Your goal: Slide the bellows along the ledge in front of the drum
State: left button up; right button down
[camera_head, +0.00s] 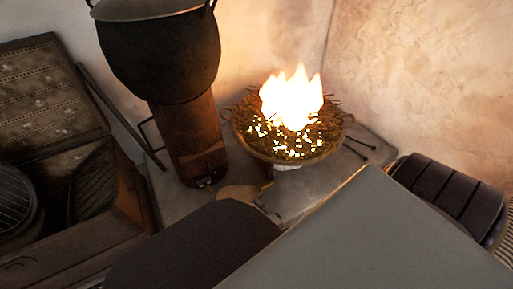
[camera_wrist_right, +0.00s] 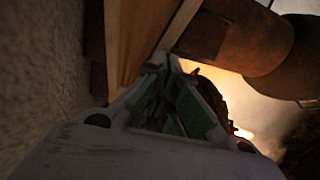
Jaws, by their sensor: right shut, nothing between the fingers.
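The bellows seems to be the tan, flat piece (camera_head: 240,192) on the grey stone ledge (camera_head: 225,172), just in front of the rusty drum (camera_head: 192,135). Much of it is hidden behind dark and grey parts of my own body. The drum stands upright and bears a black pot (camera_head: 160,55). In the wrist view my right gripper (camera_wrist_right: 172,72) is shut and empty, its fingertips close to a tan wooden surface (camera_wrist_right: 140,35). I cannot tell if they touch it. The drum (camera_wrist_right: 235,40) shows beyond, at upper right. My left gripper is not in view.
A woven bowl of embers with tall flames (camera_head: 290,125) stands on the ledge to the right of the drum. A thin rod (camera_head: 120,115) leans left of the drum. An open wooden chest (camera_head: 55,110) stands at left. Dark metal sticks (camera_head: 358,148) lie beside the fire.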

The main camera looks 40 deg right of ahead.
jog(key=shift+r, duration=0.15)
notch_tip(320, 180, up, 9)
jog(key=shift+r, duration=0.15)
dwell(1.2)
jog(key=shift+a, duration=0.15)
dwell(0.4)
